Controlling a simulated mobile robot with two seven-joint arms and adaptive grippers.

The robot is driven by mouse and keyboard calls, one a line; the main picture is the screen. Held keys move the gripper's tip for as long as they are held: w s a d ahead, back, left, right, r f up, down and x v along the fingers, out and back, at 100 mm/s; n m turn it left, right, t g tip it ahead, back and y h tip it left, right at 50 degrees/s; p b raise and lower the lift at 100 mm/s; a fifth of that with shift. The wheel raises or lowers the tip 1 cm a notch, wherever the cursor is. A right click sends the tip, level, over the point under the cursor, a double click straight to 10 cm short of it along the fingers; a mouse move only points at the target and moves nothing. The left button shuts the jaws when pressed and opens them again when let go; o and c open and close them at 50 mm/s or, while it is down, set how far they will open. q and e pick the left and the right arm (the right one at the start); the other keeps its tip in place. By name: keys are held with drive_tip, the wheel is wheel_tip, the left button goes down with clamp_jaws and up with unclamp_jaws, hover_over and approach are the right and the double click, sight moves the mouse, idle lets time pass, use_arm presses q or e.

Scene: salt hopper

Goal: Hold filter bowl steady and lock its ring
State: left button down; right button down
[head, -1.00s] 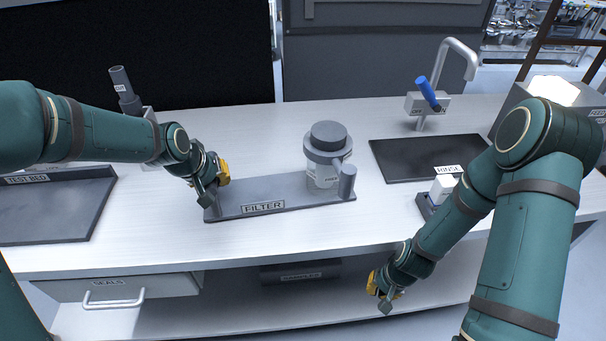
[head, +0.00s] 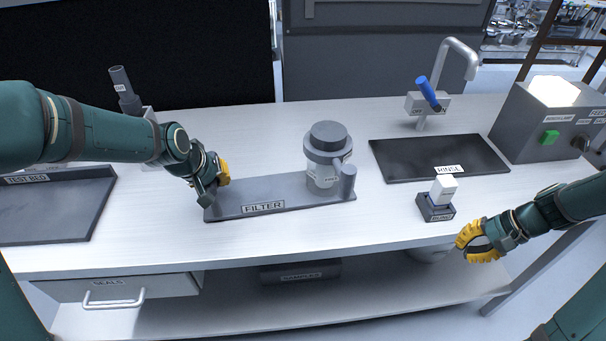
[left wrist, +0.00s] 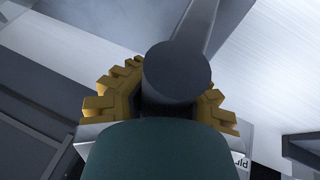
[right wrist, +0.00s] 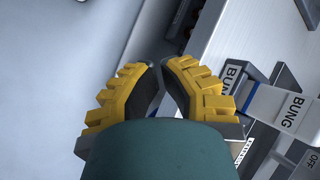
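The filter stand (head: 285,193) is a long grey plate labelled FILTER. A pale filter bowl (head: 321,178) stands upright at its right part. A grey ring (head: 328,145) with a dark cap sits on the bowl, and a short grey post (head: 348,178) rises beside it. My left gripper (head: 214,188) is at the plate's left end, apart from the bowl. In the left wrist view, a grey round-ended bar (left wrist: 178,78) lies between its fingers and hides their tips; I cannot tell if it is clamped. My right gripper (head: 472,245) is partly open and empty, in front of the bench edge.
A bung in a dark holder (head: 436,212) stands near my right gripper. Behind are the black rinse mat (head: 435,157), a tap (head: 450,65) and a grey box with a green button (head: 520,125). The test bed tray (head: 50,215) is at left. Bench front before the stand is clear.

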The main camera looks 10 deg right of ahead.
drive_tip(key=w+a+r+n+t+y, duration=0.1)
drive_tip(key=w+a+r+n+y, duration=0.1)
drive_tip(key=a, duration=0.5)
drive_tip(key=w+a+r+n+t+y, duration=0.1)
drive_tip(key=w+a+r+t+y, duration=0.1)
drive_tip(key=w+a+r+y, duration=0.2)
drive_tip(key=w+a+r+n+t+y, duration=0.1)
drive_tip(key=w+a+r+y, duration=0.3)
drive_tip(key=a+r, duration=0.4)
drive_tip(key=shift+a+n+y, duration=0.4)
drive_tip(key=shift+a+n, duration=0.4)
drive_tip(key=shift+a, duration=0.9)
drive_tip(key=shift+s+a, duration=0.1)
